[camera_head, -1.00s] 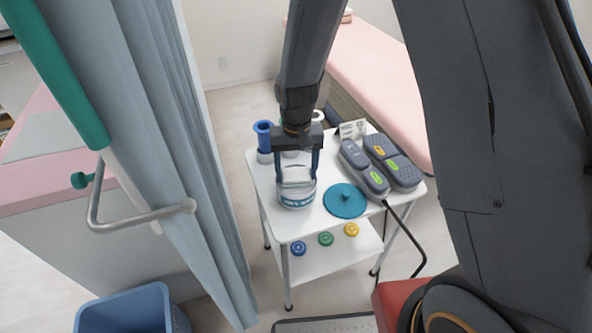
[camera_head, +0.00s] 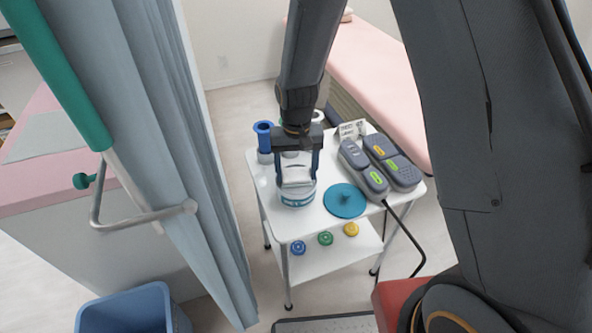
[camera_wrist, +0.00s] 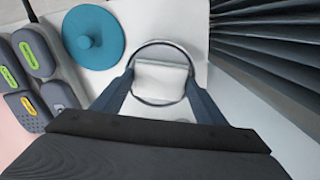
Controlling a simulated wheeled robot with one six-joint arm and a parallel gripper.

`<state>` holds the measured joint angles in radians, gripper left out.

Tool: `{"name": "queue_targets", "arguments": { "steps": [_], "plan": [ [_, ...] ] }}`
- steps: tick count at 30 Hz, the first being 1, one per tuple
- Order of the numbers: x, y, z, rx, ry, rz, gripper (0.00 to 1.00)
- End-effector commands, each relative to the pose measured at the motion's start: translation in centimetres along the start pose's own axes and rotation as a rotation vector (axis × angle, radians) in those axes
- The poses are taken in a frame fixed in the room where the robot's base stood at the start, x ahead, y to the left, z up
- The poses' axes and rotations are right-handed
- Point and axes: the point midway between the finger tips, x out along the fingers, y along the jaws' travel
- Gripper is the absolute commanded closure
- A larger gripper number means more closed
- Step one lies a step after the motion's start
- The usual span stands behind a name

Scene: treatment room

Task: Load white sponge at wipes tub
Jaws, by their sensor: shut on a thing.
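The white sponge (camera_head: 296,176) is between the fingers of my gripper (camera_head: 297,172), which is shut on it. The wipes tub (camera_head: 297,199) is a white round tub with a teal band, standing on the trolley top right under the gripper. In the wrist view the sponge (camera_wrist: 160,82) shows inside the ring of the tub's rim (camera_wrist: 187,57), with my gripper (camera_wrist: 160,85) on both sides of it. How deep the sponge sits in the tub is hard to tell. The teal round lid (camera_head: 345,201) with a knob lies on the trolley to the right of the tub.
The white trolley (camera_head: 322,226) also carries a blue spool-like item (camera_head: 264,140), grey handsets (camera_head: 378,166) with a black cable, and a small card (camera_head: 351,129). Its lower shelf holds blue, green and yellow round items. A curtain (camera_head: 180,120) hangs close on the left.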

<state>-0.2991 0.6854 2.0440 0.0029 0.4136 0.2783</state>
Motion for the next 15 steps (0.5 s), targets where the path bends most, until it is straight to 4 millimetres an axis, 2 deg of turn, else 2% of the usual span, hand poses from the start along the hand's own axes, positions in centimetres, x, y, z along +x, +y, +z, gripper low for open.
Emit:
{"name": "queue_targets", "arguments": {
  "steps": [15],
  "plan": [
    [-4.0,0.0,0.0,0.000,0.003,-0.001,0.52]
  ]
}}
